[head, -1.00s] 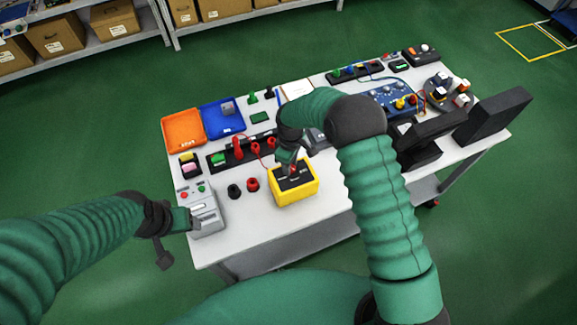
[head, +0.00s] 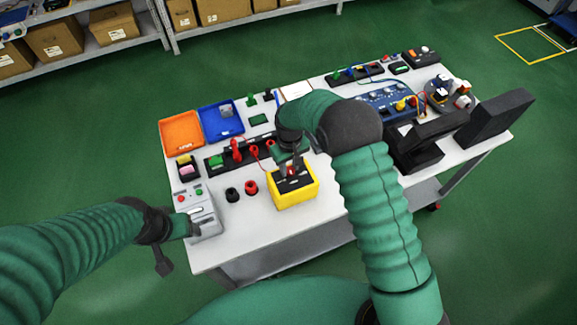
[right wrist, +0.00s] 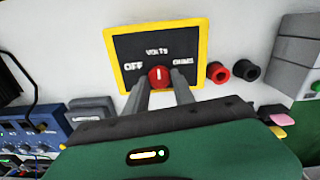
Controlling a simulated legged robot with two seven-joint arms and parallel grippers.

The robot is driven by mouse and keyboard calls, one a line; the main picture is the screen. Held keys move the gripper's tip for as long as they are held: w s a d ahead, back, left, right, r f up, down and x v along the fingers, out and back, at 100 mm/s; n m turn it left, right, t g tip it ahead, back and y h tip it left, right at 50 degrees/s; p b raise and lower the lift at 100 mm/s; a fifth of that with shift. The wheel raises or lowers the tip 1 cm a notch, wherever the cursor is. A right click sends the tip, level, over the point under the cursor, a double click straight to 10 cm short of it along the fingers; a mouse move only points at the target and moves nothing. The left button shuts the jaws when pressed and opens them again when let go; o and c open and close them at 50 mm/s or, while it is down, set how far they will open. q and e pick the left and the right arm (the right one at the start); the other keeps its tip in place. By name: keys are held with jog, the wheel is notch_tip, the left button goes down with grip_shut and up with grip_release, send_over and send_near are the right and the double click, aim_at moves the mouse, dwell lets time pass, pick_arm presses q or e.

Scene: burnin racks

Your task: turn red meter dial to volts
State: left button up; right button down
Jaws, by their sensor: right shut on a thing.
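The yellow meter (head: 296,197) with a black face stands near the table's front edge. In the right wrist view the meter (right wrist: 125,50) shows the labels OFF, VOLTS and one at the right that seems to read OHMS. Its red dial (right wrist: 160,75) has a white mark pointing up toward VOLTS. My right gripper (right wrist: 161,84) is shut on the dial, a finger at each side; in the head view it comes down from above the meter. My left gripper (head: 193,227) is beside the grey device at the table's left; its fingers are too small to read.
A grey device (head: 206,218) with red and green buttons stands left of the meter. A black round part (head: 232,195) and a red one (head: 251,187) lie between them. Orange (head: 181,133) and blue (head: 221,121) trays stand behind. The table's front strip is clear.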

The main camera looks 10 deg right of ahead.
aim_at(290, 169)
jog(key=shift+s+f, duration=0.25)
jog(key=shift+s, duration=0.1)
jog(key=c, duration=1.3)
grip_release()
jog(key=shift+c, duration=0.2)
jog(key=shift+o, duration=1.3)
jog(key=shift+d, duration=0.1)
jog(key=shift+w+r, duration=0.1)
jog(key=shift+w, duration=0.1)
jog(key=shift+r, duration=0.1)
jog(key=shift+w+r, duration=0.1)
jog(key=shift+r, duration=0.2)
notch_tip(290, 169, up, 16)
jog(key=b, duration=0.2)
jog(key=shift+b, duration=0.3)
